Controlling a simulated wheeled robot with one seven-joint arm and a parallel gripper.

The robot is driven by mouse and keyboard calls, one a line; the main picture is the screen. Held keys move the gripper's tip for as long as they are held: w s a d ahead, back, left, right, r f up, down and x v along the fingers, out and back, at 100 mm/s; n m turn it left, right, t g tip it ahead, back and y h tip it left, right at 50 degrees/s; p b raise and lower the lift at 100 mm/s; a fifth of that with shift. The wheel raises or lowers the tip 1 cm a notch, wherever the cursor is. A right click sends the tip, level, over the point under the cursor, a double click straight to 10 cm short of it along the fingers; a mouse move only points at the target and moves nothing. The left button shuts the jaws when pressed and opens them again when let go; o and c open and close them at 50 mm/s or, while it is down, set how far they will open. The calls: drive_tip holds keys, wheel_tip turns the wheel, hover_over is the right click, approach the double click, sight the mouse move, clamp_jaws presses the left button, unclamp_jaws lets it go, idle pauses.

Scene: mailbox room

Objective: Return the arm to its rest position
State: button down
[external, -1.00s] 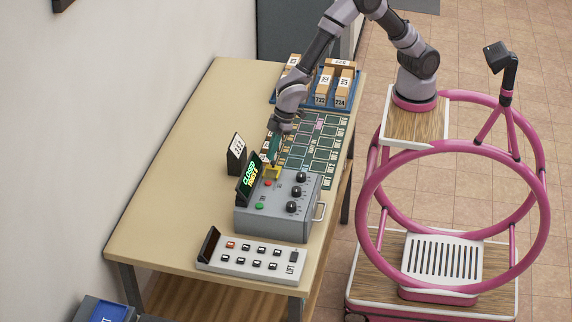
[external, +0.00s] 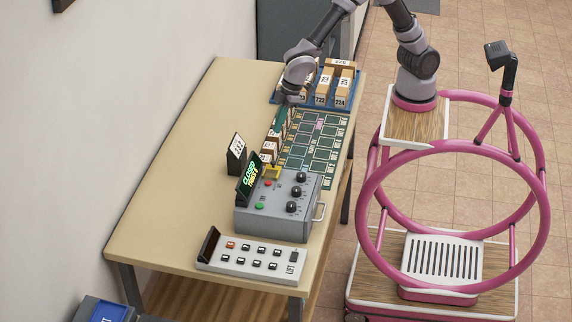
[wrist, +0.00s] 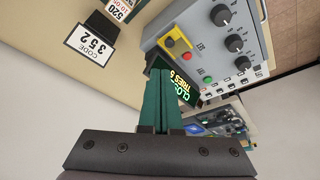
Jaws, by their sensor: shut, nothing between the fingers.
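My gripper (external: 281,118) hangs over the table, above the left side of the green card grid and beyond the grey control box. In the wrist view my gripper (wrist: 161,75) shows its green fingers closed together with nothing between them. My arm (external: 325,40) bends up from its base and reaches left over the back of the table.
The grey control box (external: 278,215) has knobs and a display (external: 250,178) reading "CLOSED". A white button panel (external: 252,255) lies in front. A blue tray (external: 350,102) holds several labelled boxes. A code card (external: 236,152) stands left. The table's left side is clear.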

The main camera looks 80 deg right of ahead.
drive_tip(key=s+d+r+m+t, duration=0.1)
drive_tip(key=d+r+m, duration=0.2)
drive_tip(key=d+r, duration=0.8)
drive_tip(key=s+d+r+m+t, duration=0.15)
drive_tip(key=d+r+m, duration=0.4)
drive_tip(key=d, duration=0.95)
drive_tip(key=s+d+r+m+t, duration=0.1)
drive_tip(key=s+d+r+m, duration=0.1)
drive_tip(key=s+d, duration=0.55)
drive_tip(key=s+d+r+m+t, duration=0.1)
drive_tip(key=s+d+r+m, duration=0.15)
drive_tip(key=s+d, duration=0.5)
drive_tip(key=w+a+n+g, duration=0.2)
drive_tip(key=w+a+n, duration=0.1)
drive_tip(key=w+a, duration=0.45)
drive_tip(key=n+g, duration=0.3)
drive_tip(key=n, duration=0.7)
hover_over(265, 170)
drive_tip(key=s+d, duration=0.3)
drive_tip(key=s, duration=0.1)
wheel_tip(265, 170, down, 23)
drive_tip(key=x, duration=0.6)
drive_tip(key=w+x, duration=0.1)
drive_tip(key=x, duration=0.2)
drive_tip(key=shift+d+r, duration=0.1)
drive_tip(key=shift+d, duration=0.1)
